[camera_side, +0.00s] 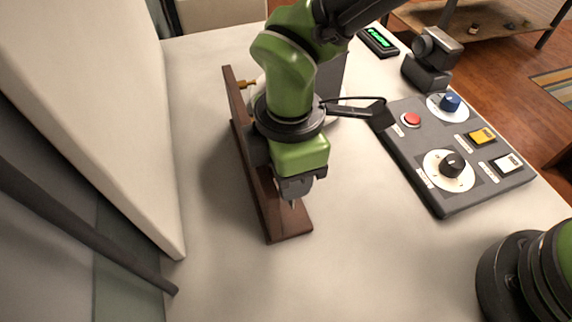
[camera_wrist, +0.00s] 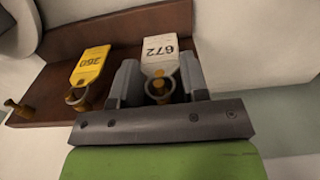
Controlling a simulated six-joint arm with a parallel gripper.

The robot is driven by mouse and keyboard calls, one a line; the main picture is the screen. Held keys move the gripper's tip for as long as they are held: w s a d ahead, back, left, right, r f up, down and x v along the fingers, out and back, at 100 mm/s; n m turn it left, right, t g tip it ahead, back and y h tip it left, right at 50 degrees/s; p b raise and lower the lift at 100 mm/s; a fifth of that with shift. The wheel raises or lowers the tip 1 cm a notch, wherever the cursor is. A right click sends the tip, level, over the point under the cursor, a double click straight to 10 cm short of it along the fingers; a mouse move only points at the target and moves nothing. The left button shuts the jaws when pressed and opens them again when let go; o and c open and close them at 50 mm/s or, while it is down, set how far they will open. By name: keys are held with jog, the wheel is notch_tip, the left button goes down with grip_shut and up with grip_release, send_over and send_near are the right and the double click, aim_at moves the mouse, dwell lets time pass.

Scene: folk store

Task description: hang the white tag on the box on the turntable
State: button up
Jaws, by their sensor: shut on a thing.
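The white tag (camera_wrist: 157,48), marked 672, hangs at a brass peg on the wooden rack (camera_side: 282,226) in the wrist view. My gripper (camera_wrist: 160,78) has a finger on each side of this tag and is shut on it. In the side view my gripper (camera_side: 293,204) is at the near end of the rack, and the tag is too hidden to make out. A dark grey box (camera_side: 334,74) stands behind my arm, partly covered by it. The turntable under it is mostly hidden.
A yellow tag (camera_wrist: 89,66), marked 260, hangs on the neighbouring peg, close to my left finger. A bare brass peg (camera_wrist: 15,107) is further left. A control panel (camera_side: 435,190) with knobs and buttons lies at the right. The table front is clear.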

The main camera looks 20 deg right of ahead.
jog(key=shift+d, duration=0.7)
jog(key=shift+d, duration=0.15)
jog(key=d, duration=0.1)
jog(key=d+r, duration=0.1)
jog(key=d, duration=0.1)
jog(key=shift+d, duration=0.25)
dwell(1.8)
jog(key=shift+a+f, duration=0.25)
jog(key=shift+a, duration=0.65)
jog(key=shift+a+f, duration=0.25)
jog(key=shift+a, duration=0.7)
jog(key=shift+a+f, duration=0.25)
jog(key=shift+a, duration=0.65)
